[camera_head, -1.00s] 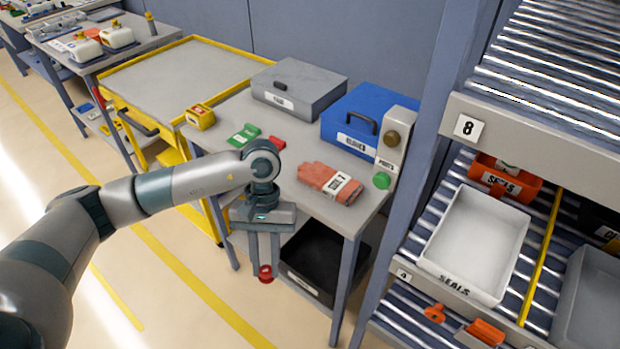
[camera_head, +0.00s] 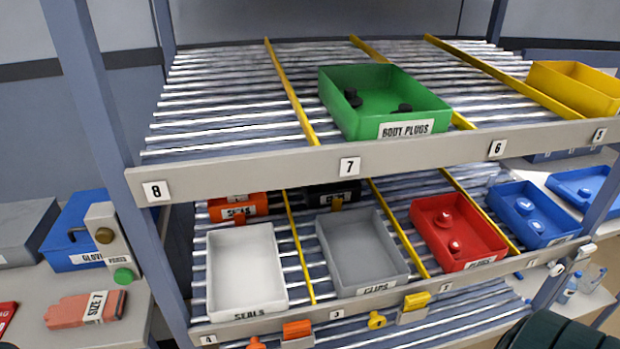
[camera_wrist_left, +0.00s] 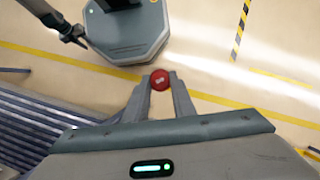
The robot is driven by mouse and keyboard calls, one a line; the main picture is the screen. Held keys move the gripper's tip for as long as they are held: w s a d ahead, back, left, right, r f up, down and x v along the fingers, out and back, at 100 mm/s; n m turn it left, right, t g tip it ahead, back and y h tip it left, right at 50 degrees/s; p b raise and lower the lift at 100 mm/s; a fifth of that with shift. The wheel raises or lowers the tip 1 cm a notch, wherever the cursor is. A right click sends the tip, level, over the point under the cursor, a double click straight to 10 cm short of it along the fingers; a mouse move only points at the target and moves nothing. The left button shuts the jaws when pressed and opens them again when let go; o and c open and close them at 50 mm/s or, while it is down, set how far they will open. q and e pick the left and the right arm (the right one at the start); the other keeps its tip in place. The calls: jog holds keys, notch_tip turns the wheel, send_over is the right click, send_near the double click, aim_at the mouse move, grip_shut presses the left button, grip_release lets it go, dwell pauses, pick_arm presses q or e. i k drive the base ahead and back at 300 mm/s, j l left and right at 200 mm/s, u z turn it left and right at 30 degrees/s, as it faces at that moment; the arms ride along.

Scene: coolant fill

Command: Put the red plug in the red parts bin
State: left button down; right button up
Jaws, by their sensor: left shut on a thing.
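My left gripper (camera_wrist_left: 160,84) is shut on the red plug (camera_wrist_left: 160,80) in the left wrist view. The round red plug sits between the two fingertips above the floor. The left gripper is not visible in the head view. The red parts bin (camera_head: 481,265), labelled PLUGS, stands on the middle rack level, between the grey clips bin and a blue bin. It is open at the top and holds red plugs (camera_head: 455,246). What looks like my right gripper (camera_wrist_left: 74,38) shows small at the upper left of the left wrist view; its jaws are unclear.
A white seals bin (camera_head: 248,314) and a grey clips bin (camera_head: 375,287) stand left of the red bin, a blue bin (camera_head: 532,214) right. Yellow rails divide the lanes. The upper shelf's front beam (camera_head: 400,160) runs above, and a green bin (camera_head: 420,122) stands on that shelf.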

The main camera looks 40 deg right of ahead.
aim_at(475, 253)
jog(key=k, duration=0.55)
jog(key=z, duration=1.2)
jog(key=i+l, duration=0.1)
jog(key=l, duration=1.35)
jog(key=i+l, duration=0.15)
jog(key=l, duration=1.25)
jog(key=i+l, duration=0.15)
jog(key=l, duration=0.6)
